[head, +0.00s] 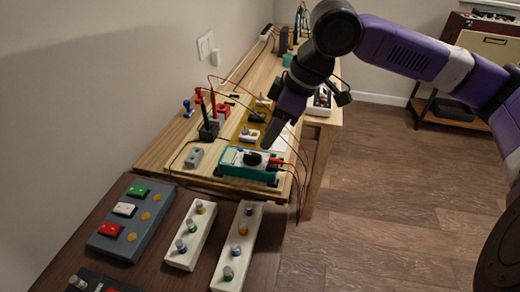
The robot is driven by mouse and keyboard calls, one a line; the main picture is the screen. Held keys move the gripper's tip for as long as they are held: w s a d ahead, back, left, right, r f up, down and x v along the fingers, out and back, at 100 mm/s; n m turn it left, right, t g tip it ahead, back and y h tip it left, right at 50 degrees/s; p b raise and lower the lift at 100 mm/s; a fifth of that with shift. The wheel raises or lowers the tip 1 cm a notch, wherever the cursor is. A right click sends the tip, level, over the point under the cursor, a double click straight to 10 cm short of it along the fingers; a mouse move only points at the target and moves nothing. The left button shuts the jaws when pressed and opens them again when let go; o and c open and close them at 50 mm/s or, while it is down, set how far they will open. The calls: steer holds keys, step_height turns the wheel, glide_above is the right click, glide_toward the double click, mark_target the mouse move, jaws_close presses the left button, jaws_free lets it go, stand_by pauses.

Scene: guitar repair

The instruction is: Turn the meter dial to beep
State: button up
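The meter (232,168) is a teal-edged box with a pale face, lying on the wooden bench. Its dark round dial (253,159) shows near the middle of the face, but the markings are too small to read. Red and black leads plug in at its right side. My gripper (267,146) points down just above and beside the dial, with its dark fingertips close to the meter's far edge. I cannot tell whether it touches the dial. The fingers overlap from this angle, so the opening between them is hidden.
Red and black leads loop over the bench (160,150) around the meter. A grey box (110,238) with coloured switches and two white knob strips (190,240) (238,250) lie on the nearer dark table. The floor (380,210) at right is clear.

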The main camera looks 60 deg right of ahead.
mark_target(256, 155)
steer(key=shift+b+x, duration=0.3)
steer(key=shift+x, duration=2.85)
jaws_close()
